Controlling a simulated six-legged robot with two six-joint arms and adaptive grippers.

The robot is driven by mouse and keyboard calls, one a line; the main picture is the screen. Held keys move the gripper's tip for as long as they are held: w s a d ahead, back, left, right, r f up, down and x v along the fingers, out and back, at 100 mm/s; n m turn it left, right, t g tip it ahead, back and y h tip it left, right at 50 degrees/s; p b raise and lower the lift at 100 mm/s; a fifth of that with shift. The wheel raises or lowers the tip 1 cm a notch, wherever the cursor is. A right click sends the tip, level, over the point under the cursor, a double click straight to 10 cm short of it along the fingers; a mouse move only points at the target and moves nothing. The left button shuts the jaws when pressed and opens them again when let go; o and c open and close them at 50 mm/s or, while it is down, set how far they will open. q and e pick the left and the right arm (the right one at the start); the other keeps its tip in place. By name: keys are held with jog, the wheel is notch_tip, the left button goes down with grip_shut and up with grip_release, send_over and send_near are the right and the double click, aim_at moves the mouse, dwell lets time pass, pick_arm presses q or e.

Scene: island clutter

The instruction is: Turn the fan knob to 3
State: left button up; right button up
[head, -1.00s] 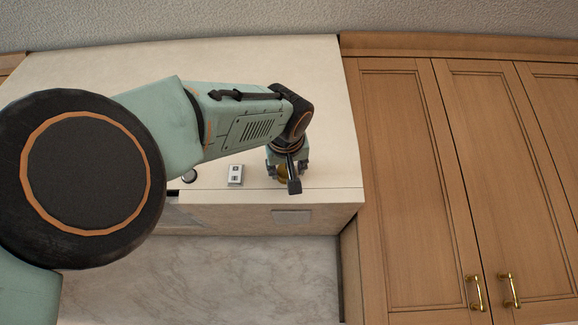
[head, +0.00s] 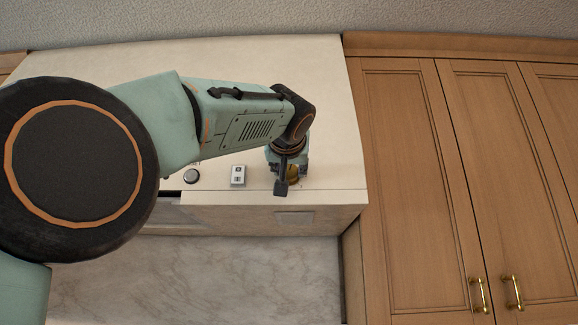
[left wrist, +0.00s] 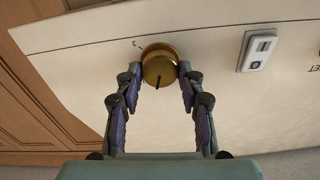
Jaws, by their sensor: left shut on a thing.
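The fan knob (left wrist: 159,64) is round and brass, with a dark pointer line on its face. In the left wrist view the pointer aims down, towards my gripper, and a printed 3 stands by the knob's upper left rim. My left gripper (left wrist: 160,72) is shut on the knob, one finger on each side. In the head view my left gripper (head: 286,176) hides much of the knob (head: 294,175). The right gripper is in neither view.
A white rocker switch (head: 238,175) and a round black-faced control (head: 191,176) sit left of the knob on the pale hood panel (head: 330,150). Wooden cabinets (head: 400,170) with brass handles stand to the right. A marble surface (head: 240,280) lies below.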

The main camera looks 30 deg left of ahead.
pick_arm(q)
jog(key=m, duration=0.5)
jog(key=shift+m+p, duration=0.3)
jog(key=shift+p, duration=0.1)
jog(key=m, duration=1.2)
jog(key=shift+m, duration=0.3)
jog(key=shift+s+r+m, duration=0.1)
jog(key=shift+r+m, duration=0.1)
jog(key=shift+m, duration=2.4)
jog(key=shift+r, duration=0.1)
jog(key=o, duration=1.2)
jog(key=shift+w+a+f, duration=0.15)
jog(key=shift+w+f, duration=0.05)
jog(key=shift+f, duration=0.05)
jog(key=shift+s, duration=0.15)
